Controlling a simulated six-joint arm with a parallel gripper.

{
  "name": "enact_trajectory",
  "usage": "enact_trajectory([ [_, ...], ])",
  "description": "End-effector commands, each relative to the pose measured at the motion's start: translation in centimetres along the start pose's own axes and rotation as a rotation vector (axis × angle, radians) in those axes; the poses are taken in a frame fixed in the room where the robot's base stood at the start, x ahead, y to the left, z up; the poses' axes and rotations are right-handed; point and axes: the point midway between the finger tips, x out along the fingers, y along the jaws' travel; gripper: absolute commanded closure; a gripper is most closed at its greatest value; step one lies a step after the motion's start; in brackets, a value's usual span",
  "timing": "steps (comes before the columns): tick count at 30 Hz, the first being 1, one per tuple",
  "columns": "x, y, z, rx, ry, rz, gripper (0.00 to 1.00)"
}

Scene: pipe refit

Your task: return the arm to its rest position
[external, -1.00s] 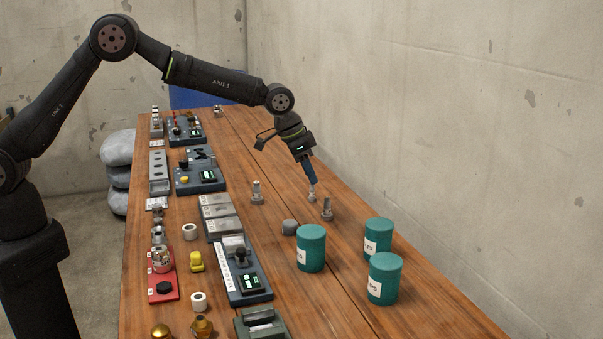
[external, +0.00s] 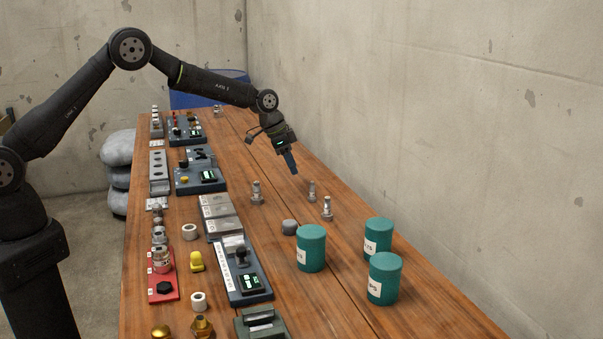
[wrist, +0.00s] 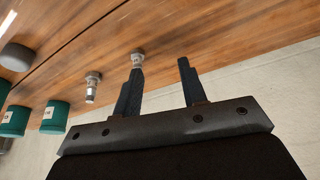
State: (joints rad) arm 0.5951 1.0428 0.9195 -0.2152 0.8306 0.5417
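My gripper (external: 292,168) hangs above the wooden table, tilted down and to the right, clear of the fittings below. In the wrist view the two fingers of my gripper (wrist: 158,82) are well apart with nothing between them. A metal fitting (external: 312,191) stands upright on the table below and to the right of the fingertips. In the wrist view this fitting (wrist: 137,59) appears just past the left fingertip, apparently apart from it.
Two similar fittings (external: 257,193) and (external: 327,208) stand nearby, with a grey cap (external: 289,227) and several teal canisters (external: 311,249) in front. Devices and blocks (external: 221,217) line the table's left side. A concrete wall (external: 450,110) runs along the right. The table's far right is clear.

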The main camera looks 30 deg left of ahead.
Motion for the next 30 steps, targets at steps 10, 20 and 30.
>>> enact_trajectory([
  [10, 2.0, -3.4, 0.5, -0.002, 0.0, -0.001, 0.62],
  [20, 2.1, -3.5, 0.5, -0.001, 0.0, -0.001, 0.6],
  [30, 1.4, -3.1, 0.5, 0.045, -0.011, 0.003, 0.0],
])
